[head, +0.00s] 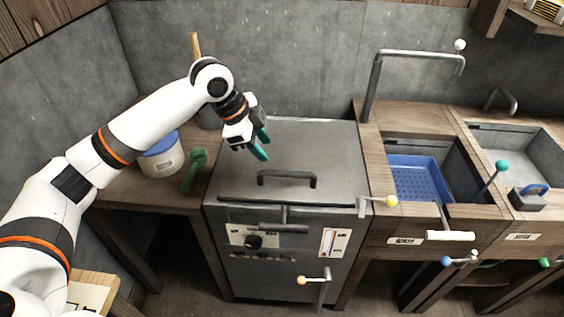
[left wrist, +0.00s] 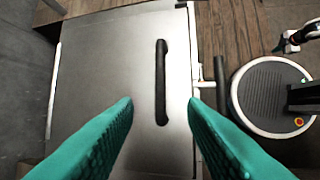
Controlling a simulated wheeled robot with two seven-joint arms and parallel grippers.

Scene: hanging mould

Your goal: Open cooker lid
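The cooker (head: 280,230) is a grey metal box with a knob and labels on its front. Its lid (head: 320,150) is shut and lies flat on top. A dark bar handle (head: 287,175) stands near the lid's front edge; it also shows in the left wrist view (left wrist: 161,85). My left gripper (head: 263,148) has teal fingers and hangs above the lid, behind the handle and apart from it. In the left wrist view its fingers (left wrist: 160,110) are spread with nothing between them.
A white tub with a blue rim (head: 162,158) and a green object (head: 194,170) stand on the wooden counter to the left. A sink with a blue basket (head: 418,178) lies right of the cooker. A yellow-knobbed lever (head: 390,201) sticks out near the cooker's right front corner.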

